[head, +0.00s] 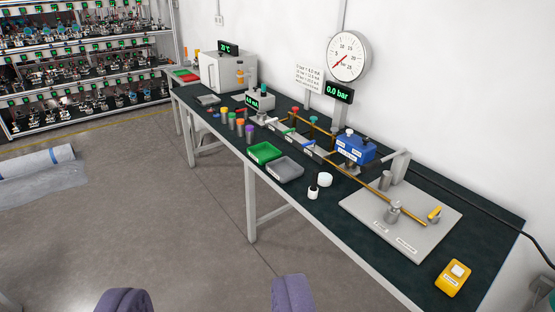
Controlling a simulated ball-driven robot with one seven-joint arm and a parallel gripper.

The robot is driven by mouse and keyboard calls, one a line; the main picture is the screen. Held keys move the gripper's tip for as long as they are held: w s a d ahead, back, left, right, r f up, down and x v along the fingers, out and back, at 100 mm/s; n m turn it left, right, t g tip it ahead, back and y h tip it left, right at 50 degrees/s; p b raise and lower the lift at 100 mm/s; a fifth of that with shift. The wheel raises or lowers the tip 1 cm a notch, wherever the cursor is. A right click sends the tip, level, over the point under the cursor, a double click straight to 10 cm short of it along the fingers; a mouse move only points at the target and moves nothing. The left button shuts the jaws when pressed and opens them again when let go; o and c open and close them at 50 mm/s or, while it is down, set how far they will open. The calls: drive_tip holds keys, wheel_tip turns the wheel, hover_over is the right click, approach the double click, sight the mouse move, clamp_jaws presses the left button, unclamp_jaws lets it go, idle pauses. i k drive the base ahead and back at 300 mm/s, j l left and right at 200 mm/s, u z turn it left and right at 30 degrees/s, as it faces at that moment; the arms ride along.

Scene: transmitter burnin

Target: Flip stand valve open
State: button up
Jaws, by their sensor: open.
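A brass pipe (375,193) runs along the bench, with small valves along it. One has a red top (294,110), one a teal top (313,119) and one a blue top (307,147). A grey plate (365,212) near the right end carries metal fittings and a small yellow lever (434,213). Which of these is the stand valve I cannot tell for sure. My gripper (207,294) is open, its two purple fingers at the bottom edge, over the floor in front of the bench. It is empty and well apart from the valves.
The dark bench top (340,255) also holds a green tray (265,152), a grey tray (286,170), a blue device (355,149) and a yellow box (453,278). A dial gauge (347,56) and a 0.0 bar display (339,91) stand behind.

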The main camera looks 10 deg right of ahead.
sight(312, 143)
drive_tip(key=i+j+z, duration=0.1)
drive_tip(key=i+z, duration=0.15)
drive_tip(key=i, duration=0.2)
drive_tip(key=i+j+z, duration=0.15)
drive_tip(key=i+z, duration=0.15)
drive_tip(key=i, duration=0.2)
drive_tip(key=i+j, duration=0.15)
drive_tip(key=i, duration=0.4)
drive_tip(key=i+j, duration=0.15)
drive_tip(key=i, duration=0.4)
drive_tip(key=i+j, duration=0.15)
drive_tip(key=i, duration=0.4)
drive_tip(key=i+j, duration=0.15)
drive_tip(key=i, duration=0.4)
drive_tip(key=i+j, duration=0.15)
drive_tip(key=i, duration=0.4)
